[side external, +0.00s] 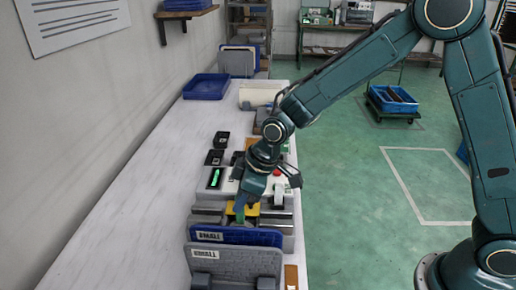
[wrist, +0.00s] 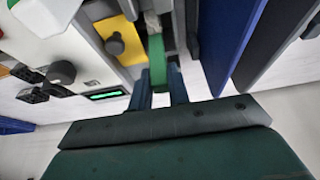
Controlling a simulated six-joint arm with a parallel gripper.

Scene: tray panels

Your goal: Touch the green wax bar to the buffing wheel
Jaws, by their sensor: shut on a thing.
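In the wrist view, my gripper (wrist: 160,88) is shut on the green wax bar (wrist: 158,62), which stands between its two blue fingers. The bar's far end points into a narrow gap between a yellow plate (wrist: 118,40) and the upright panels. I cannot clearly make out the buffing wheel; pale and metal parts lie just beyond the bar, and I cannot tell whether they touch. In the side view, my gripper (side external: 242,205) reaches down into the machine beside the yellow plate (side external: 250,209), and the bar is mostly hidden.
A blue panel (side external: 238,236) and a grey panel (side external: 235,262), both labelled, stand close in front of the machine. A green display (side external: 215,178) and a red button (side external: 277,172) are beside my wrist. A blue tray (side external: 206,86) lies farther back. The bench's left side is clear.

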